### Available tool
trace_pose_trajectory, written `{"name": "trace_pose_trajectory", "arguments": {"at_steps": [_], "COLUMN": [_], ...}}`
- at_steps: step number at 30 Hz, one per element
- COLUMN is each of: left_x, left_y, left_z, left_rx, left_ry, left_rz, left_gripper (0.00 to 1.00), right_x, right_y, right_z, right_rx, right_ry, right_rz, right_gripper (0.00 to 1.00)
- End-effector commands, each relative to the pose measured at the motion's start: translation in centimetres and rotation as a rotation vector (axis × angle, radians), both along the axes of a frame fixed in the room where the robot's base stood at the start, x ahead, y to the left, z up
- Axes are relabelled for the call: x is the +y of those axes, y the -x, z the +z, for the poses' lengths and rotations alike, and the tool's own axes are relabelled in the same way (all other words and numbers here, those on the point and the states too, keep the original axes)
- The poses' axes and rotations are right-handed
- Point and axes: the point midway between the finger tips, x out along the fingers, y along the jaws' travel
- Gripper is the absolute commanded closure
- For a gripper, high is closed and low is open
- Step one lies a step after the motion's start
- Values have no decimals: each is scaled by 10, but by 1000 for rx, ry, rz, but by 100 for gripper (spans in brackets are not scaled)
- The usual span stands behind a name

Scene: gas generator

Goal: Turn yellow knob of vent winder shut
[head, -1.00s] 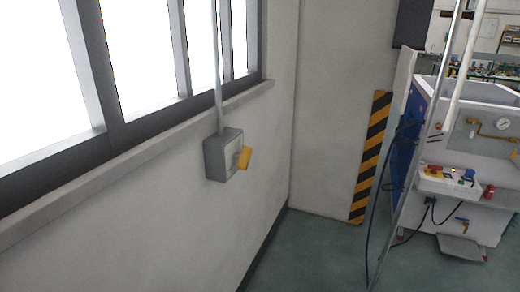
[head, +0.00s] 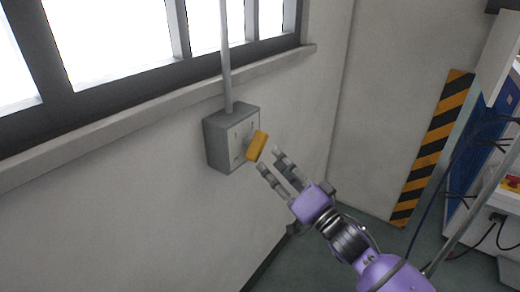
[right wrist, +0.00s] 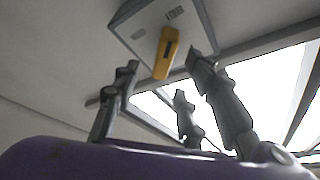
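The vent winder is a grey box (head: 228,138) on the wall below the window, with a grey conduit rising from its top. Its yellow knob (head: 257,146) sticks out from the front face and looks tilted. My right gripper (head: 269,159) is open and empty, its fingertips close to the knob on its lower right, seemingly just short of it. In the right wrist view the yellow knob (right wrist: 165,53) shows beyond the spread fingers, with the box (right wrist: 150,25) behind it. Contact is not visible. My left gripper is not in view.
The window sill (head: 150,112) runs along the wall above the box. A yellow-and-black striped strip (head: 433,145) marks the wall at right. Cables and a blue and white machine (head: 478,165) stand at the right edge. Bare wall surrounds the box.

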Motion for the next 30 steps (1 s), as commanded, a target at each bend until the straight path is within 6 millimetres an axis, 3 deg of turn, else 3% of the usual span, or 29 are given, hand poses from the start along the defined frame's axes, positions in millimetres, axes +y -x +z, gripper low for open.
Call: {"name": "trace_pose_trajectory", "arguments": {"at_steps": [9,15,26,30], "left_x": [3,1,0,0], "left_y": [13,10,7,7], "left_z": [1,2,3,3], "left_rx": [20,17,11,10], "left_ry": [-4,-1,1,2], "left_rz": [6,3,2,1], "left_gripper": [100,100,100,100], "right_x": [27,42,46,46], "right_y": [-34,-54,-60,-60], "right_z": [20,25,25,26], "right_rx": [-8,-6,-3,-4], "right_ry": [-10,-7,-8,-7], "right_rz": [8,7,7,7], "right_gripper": [61,61,61,75]}}
